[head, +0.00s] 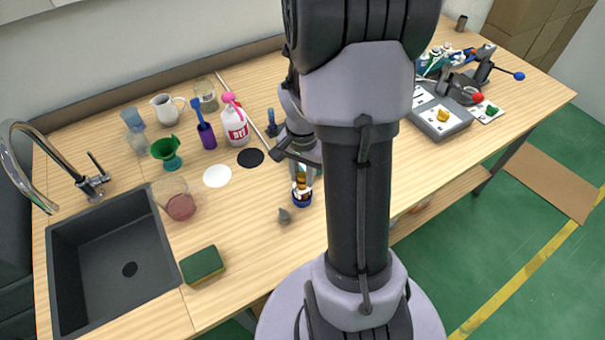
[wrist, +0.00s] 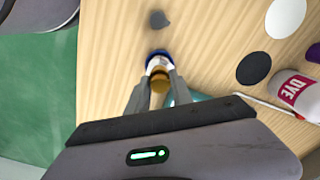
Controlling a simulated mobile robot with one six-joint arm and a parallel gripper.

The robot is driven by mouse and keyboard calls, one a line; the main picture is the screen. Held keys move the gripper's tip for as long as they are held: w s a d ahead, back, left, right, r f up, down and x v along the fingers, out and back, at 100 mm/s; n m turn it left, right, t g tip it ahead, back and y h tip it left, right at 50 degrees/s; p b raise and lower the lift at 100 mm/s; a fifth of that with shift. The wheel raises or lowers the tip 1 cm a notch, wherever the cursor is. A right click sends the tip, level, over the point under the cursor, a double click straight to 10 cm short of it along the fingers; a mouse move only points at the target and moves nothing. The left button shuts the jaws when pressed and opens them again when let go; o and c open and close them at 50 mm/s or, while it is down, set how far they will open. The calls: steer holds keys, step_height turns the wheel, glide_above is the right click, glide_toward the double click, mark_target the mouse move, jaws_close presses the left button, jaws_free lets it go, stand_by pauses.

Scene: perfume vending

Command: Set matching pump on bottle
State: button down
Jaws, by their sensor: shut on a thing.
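My gripper (wrist: 158,92) is shut on a small amber bottle-like thing (wrist: 160,80) with a white part and a dark blue round lower end (wrist: 159,57). The same thing shows in the head view (head: 302,186), low over the table, partly hidden by my gripper (head: 302,165). I cannot tell whether it touches the table. A small grey pointed piece (head: 284,215) lies apart, in front of it; it also shows in the wrist view (wrist: 158,19). A white bottle (head: 235,127) with a red label and pink top stands behind left. A small blue upright item (head: 271,124) is near my arm.
A black disc (head: 250,158) and a white disc (head: 217,176) lie left of my gripper. A sponge (head: 203,265), a glass with pink contents (head: 179,203) and a sink (head: 113,262) are farther left. A grey tray (head: 441,124) is at right. My arm hides the middle.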

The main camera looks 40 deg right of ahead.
steer(key=shift+f, duration=0.1)
stand_by(0.3)
steer(key=c, duration=0.6)
jaws_free()
step_height(320, 180, up, 8)
steer(key=p, duration=0.6)
steer(key=shift+f, duration=0.2)
